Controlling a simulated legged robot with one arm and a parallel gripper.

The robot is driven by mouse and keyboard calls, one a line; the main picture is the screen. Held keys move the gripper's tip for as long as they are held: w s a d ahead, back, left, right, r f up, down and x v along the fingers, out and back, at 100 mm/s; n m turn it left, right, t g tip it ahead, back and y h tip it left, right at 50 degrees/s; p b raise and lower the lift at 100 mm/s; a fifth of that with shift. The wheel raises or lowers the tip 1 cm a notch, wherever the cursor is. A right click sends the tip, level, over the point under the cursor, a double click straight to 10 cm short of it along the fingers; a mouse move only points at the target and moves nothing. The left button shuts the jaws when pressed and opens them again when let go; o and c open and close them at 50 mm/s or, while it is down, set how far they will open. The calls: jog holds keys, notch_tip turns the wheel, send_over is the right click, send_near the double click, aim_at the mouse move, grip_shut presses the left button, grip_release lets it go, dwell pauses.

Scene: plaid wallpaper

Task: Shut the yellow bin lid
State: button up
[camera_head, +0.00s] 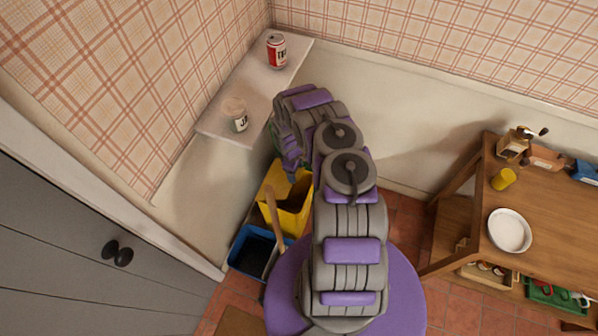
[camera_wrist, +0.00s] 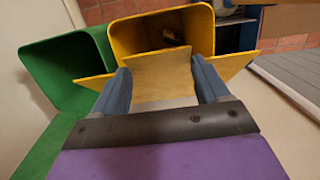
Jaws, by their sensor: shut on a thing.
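The yellow bin (camera_head: 292,222) stands on the floor by the wall, partly hidden by my arm. In the wrist view its yellow opening (camera_wrist: 203,30) shows uncovered, with something small and dark inside. Parts of the yellow lid (camera_wrist: 95,81) show on both sides of my fingers, in front of the opening and apart from closing it. My gripper (camera_wrist: 162,80) has its two blue-grey fingers on either side of a tan, wood-like panel (camera_wrist: 162,77). I cannot tell whether this panel is part of the lid. My fingertips are hidden in the head view.
A green bin (camera_wrist: 66,70) stands left of the yellow one in the wrist view. A blue bin (camera_head: 243,262) with a wooden handle (camera_head: 273,222) beside it is nearer. A shelf (camera_head: 215,125) with cans is above; a wooden table (camera_head: 470,215) stands right.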

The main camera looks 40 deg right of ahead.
jog(key=shift+w, duration=0.3)
jog(key=o, duration=1.5)
jog(key=shift+s, duration=0.1)
jog(key=shift+r, duration=0.55)
notch_tip(320, 180, up, 2)
jog(key=shift+r+p, duration=0.25)
jog(key=shift+p, duration=0.15)
jog(key=s+a, duration=0.3)
jog(key=s, duration=0.4)
jog(key=s+a+r, duration=0.1)
jog(key=s+a, duration=0.2)
jog(key=s, duration=0.4)
jog(key=shift+s+a, duration=0.2)
jog(key=shift+s, duration=0.1)
jog(key=shift+r, duration=0.1)
